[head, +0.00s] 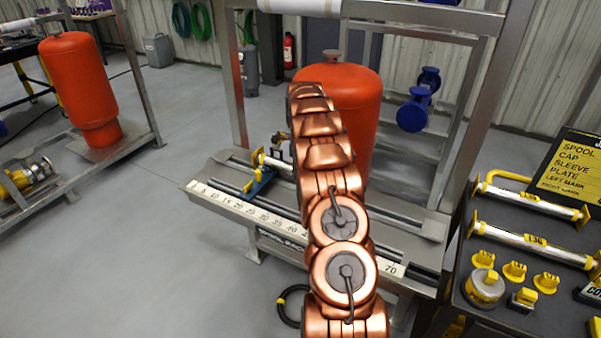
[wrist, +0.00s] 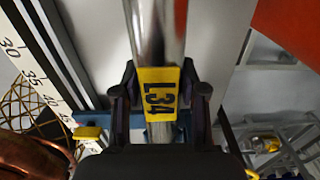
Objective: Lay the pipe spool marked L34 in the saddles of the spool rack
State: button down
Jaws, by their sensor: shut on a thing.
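My gripper (wrist: 160,98) is shut on a shiny pipe spool (wrist: 158,28) around its yellow band, which reads L34. In the head view, a yellow end of the held spool (head: 259,158) shows left of my arm, above the spool rack (head: 238,205). Most of the spool is hidden by my arm there. A blue saddle (head: 261,183) of the rack shows below that end. In the wrist view, blue saddle parts (wrist: 105,130) show behind my fingers. I cannot tell whether the spool touches a saddle. The other saddle is hidden.
A scale strip (head: 245,212) runs along the rack's front. An orange vessel (head: 362,105) stands behind my arm, inside the metal frame. A dark cart (head: 455,312) at right holds two more yellow-ended spools (head: 527,199) and several caps. Open floor lies at left.

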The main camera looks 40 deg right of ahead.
jog(key=c, duration=0.6)
grip_release()
jog(key=shift+c, duration=0.4)
jog(key=shift+r+p, duration=0.65)
jog(key=shift+r, duration=3.35)
